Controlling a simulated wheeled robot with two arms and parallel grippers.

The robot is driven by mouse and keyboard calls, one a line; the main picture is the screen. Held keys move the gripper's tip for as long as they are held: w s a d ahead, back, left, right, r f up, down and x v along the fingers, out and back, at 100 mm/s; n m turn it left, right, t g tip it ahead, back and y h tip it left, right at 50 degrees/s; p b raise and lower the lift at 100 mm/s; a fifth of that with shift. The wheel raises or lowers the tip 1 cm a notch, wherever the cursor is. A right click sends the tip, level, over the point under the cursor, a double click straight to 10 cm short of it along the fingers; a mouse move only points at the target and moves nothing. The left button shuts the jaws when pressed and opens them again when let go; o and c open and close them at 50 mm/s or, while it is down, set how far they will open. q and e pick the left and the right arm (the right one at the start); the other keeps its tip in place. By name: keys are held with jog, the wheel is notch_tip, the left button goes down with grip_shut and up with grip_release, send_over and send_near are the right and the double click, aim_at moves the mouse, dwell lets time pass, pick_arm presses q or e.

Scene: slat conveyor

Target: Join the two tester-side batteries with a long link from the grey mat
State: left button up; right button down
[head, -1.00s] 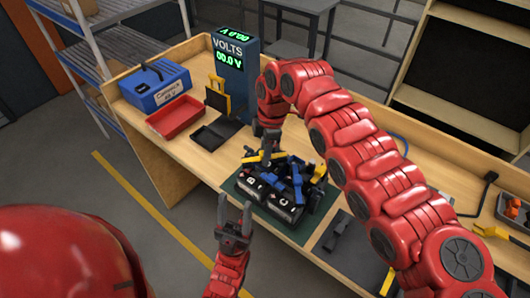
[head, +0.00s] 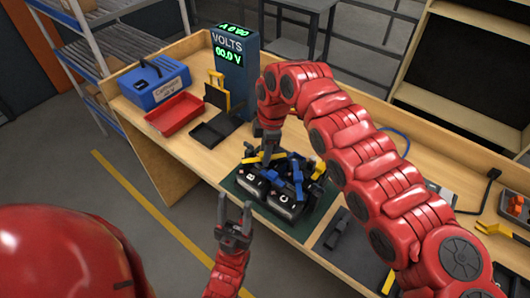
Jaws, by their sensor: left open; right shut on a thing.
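Two black batteries with white letters, one (head: 250,187) at left and one (head: 285,207) at right, stand on the green mat (head: 305,230). Blue and black parts crowd their tops and the space behind them. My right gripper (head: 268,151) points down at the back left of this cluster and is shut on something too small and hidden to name. A yellow piece shows beside its fingertips. A dark link-like piece (head: 338,235) lies on the grey mat (head: 352,258). My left gripper (head: 235,210) is open and empty, in front of the bench edge. The tester (head: 233,75) stands at the back left.
A red tray (head: 175,115), a blue case (head: 152,82) and a black tray with a yellow-edged part (head: 214,128) stand at the left of the bench. My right arm hides much of the bench's middle. A yellow-handled tool (head: 495,229) lies at right.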

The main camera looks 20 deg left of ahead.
jog(key=shift+f, duration=0.15)
jog(key=c, duration=0.6)
grip_release()
jog(key=shift+r, duration=0.25)
jog(key=r, duration=0.5)
jog(key=d+r+p, duration=0.1)
jog(key=r, duration=0.5)
jog(key=w+r+p, duration=0.1)
jog(key=r, duration=0.4)
jog(key=shift+d+r, duration=0.4)
